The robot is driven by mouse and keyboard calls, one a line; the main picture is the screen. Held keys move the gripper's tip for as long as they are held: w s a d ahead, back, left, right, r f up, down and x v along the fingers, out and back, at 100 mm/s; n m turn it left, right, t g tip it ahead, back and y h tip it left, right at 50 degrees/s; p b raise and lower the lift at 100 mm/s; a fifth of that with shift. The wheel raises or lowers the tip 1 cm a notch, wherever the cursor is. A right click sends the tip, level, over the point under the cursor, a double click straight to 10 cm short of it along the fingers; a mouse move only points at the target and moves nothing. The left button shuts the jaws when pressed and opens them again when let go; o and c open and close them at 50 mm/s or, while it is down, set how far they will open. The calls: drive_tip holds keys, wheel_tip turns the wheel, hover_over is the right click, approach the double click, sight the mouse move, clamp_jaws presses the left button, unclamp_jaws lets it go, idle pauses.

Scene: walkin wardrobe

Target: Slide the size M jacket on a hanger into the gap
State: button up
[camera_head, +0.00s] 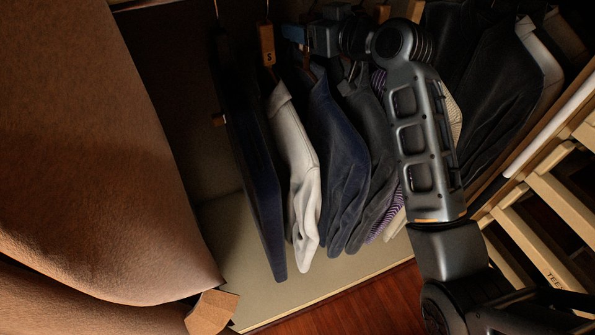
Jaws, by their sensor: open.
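Several jackets hang in a row: a dark navy one (255,170) at the left, a light grey one (296,160), a blue one (340,145) and a dark grey one (371,125). A wooden size tag (267,45) marked S hangs above the light grey jacket. I see no readable M, so I cannot tell which jacket is size M. My gripper (293,33) is at hanger height, just right of the S tag and above the blue jacket. It is open, pointing left. My arm hides part of the row, and the hanger hooks are mostly out of view.
A large brown draped surface (90,150) fills the left side. Black jackets (500,90) hang at the right, near a slatted wooden rack (560,215). A beige panel (245,235) lies below the jackets, with reddish wood floor (360,308) in front.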

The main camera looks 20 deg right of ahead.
drive_tip(key=shift+f, duration=0.15)
drive_tip(key=v, duration=0.8)
drive_tip(key=s+a+f+m+h+p, duration=0.2)
drive_tip(key=s+f, duration=0.4)
drive_tip(key=s, duration=0.4)
drive_tip(key=s+a+f+m+h+p, duration=0.1)
drive_tip(key=s+f+m+h+p, duration=0.15)
drive_tip(key=s+f, duration=0.6)
drive_tip(key=s+r+p, duration=0.1)
drive_tip(key=s+r, duration=0.2)
drive_tip(key=s, duration=0.6)
drive_tip(key=s+a+r+p, duration=0.1)
drive_tip(key=s+r, duration=0.3)
drive_tip(key=s, duration=0.5)
drive_tip(key=s+r+n+p, duration=0.1)
drive_tip(key=s+r, duration=0.3)
drive_tip(key=s, duration=0.5)
drive_tip(key=shift+s+a+p, duration=0.4)
drive_tip(key=shift+p, duration=0.2)
